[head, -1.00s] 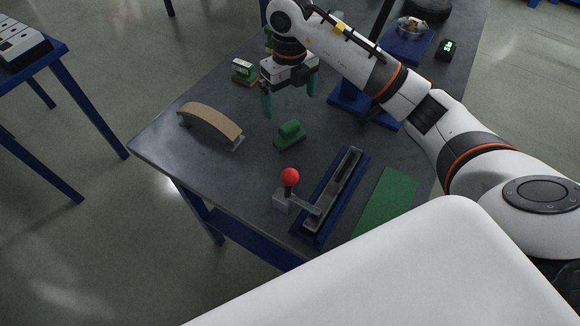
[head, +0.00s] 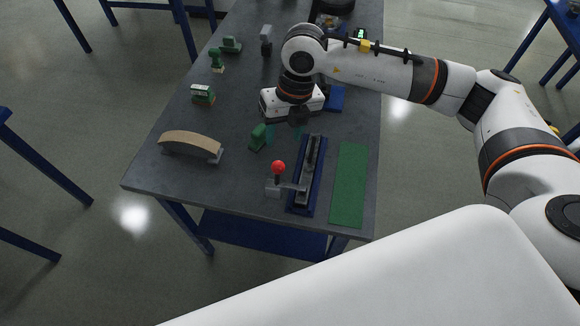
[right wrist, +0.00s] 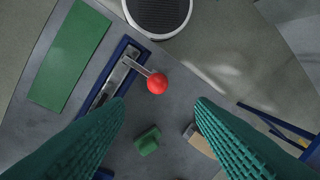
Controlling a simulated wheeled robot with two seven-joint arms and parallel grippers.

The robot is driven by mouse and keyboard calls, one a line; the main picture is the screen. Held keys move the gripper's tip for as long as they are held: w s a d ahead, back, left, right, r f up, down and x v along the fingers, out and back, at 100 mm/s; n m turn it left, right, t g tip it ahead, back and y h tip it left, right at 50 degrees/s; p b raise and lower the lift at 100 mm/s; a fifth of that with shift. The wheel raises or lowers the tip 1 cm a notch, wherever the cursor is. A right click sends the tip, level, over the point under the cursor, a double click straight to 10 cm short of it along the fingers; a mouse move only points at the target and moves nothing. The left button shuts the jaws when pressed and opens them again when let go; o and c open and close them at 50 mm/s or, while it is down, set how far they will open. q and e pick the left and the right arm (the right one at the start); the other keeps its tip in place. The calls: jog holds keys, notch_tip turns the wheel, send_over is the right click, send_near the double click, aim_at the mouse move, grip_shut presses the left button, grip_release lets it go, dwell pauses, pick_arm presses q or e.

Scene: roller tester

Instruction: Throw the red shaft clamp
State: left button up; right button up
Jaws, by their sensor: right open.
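The red shaft clamp shows as a red ball knob (head: 278,167) on a short dark stem, with a grey lever arm and block, beside a long blue-framed fixture (head: 318,182). In the right wrist view the red knob (right wrist: 157,83) lies just beyond the fingertips, midway between them, with its lever reaching to the fixture (right wrist: 114,72). My right gripper (head: 286,132) is open and empty, pointing down above the table behind the knob. Its two green ribbed fingers (right wrist: 158,104) are spread wide. They do not appear to touch the knob. My left gripper is not in view.
A small green block (head: 257,138) stands beside the right gripper. A tan curved piece (head: 192,141) is at the table's left, a green mat (head: 350,185) right of the fixture. Bare table lies left of the knob.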

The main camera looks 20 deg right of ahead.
jog(key=p, duration=0.3)
send_over(279, 164)
jog(key=d, duration=0.1)
jog(key=f, duration=0.5)
jog(key=shift+w+d, duration=0.15)
jog(key=shift+d, duration=0.05)
jog(key=f, duration=0.2)
jog(key=a+f+p, duration=0.1)
jog(key=f, duration=0.2)
jog(key=shift+a+f+p, duration=0.25)
jog(key=shift+f+p, duration=0.05)
jog(key=shift+p, duration=0.05)
jog(key=shift+f, duration=0.7)
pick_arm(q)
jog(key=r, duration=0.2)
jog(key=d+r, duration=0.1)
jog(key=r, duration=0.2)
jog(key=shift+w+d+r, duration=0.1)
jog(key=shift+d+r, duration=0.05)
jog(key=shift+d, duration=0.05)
pick_arm(e)
grip_shut()
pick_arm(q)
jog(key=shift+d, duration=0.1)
